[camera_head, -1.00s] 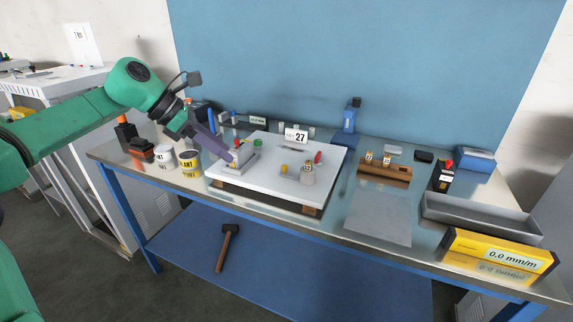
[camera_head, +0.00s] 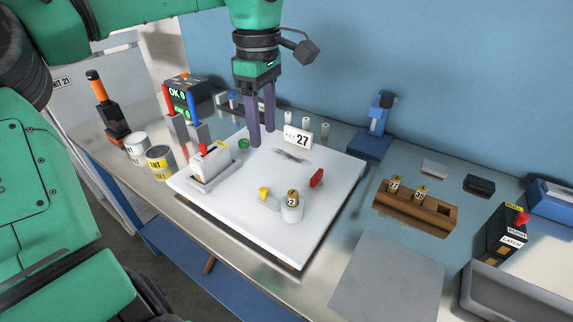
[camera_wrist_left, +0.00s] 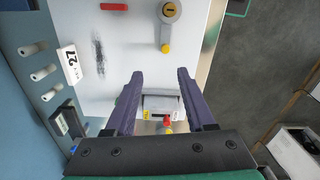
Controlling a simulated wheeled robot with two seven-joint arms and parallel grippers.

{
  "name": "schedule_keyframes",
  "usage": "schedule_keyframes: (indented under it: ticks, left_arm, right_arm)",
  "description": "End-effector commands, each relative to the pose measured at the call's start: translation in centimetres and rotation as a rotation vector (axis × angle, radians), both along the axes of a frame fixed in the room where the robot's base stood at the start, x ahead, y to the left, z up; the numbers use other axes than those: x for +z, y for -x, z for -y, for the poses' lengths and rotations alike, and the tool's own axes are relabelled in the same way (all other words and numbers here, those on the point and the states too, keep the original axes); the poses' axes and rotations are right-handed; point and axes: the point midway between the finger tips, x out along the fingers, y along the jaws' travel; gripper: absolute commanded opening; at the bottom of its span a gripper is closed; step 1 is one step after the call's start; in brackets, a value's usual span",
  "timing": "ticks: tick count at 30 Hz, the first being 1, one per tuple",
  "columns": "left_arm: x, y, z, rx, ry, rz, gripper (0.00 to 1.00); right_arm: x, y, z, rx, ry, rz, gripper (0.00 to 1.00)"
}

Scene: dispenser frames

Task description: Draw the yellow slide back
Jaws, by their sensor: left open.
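A small yellow knob (camera_head: 264,191), which looks like the yellow slide, sits on the white plate (camera_head: 225,206) beside a white cylinder (camera_head: 292,212) with a numbered brass piece in its top. In the left wrist view the yellow knob (camera_wrist_left: 165,48) is at the end of a short grey bar from the cylinder (camera_wrist_left: 170,14). My left gripper (camera_head: 262,138) is open and empty, fingers pointing down over the back of the plate, apart from the knob. My right gripper is not in view.
The grey block (camera_head: 209,166) stands on the plate's left side. A red tab (camera_head: 317,178), a green button (camera_head: 244,144) and a "27" sign (camera_head: 298,138) are on or by the plate. Paint cans (camera_head: 160,162) stand left; a wooden holder (camera_head: 415,207) stands right.

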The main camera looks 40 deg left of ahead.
Motion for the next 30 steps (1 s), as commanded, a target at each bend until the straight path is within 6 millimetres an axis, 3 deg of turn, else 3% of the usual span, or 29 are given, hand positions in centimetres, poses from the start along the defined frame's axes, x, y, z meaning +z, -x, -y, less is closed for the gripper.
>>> schedule_keyframes:
  ticks: [5,12,18,22,30]
  left_arm:
    - [-1.9,0.1,0.0,-0.001,0.000,-0.003,0.55]
    - [-8.1,0.2,0.0,-0.001,0.001,-0.005,0.55]
    - [-12.7,0.2,0.0,0.000,0.002,-0.003,0.55]
    - [-14.2,0.2,0.0,0.000,0.000,-0.002,0.55]
    - [-14.6,0.2,0.0,0.001,0.001,0.000,0.55]
  right_arm:
    - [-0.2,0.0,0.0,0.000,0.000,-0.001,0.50]
    - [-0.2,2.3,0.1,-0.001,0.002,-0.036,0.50]
    - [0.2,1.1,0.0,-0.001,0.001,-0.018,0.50]
    - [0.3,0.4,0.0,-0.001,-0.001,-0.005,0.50]
    - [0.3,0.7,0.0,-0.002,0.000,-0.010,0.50]
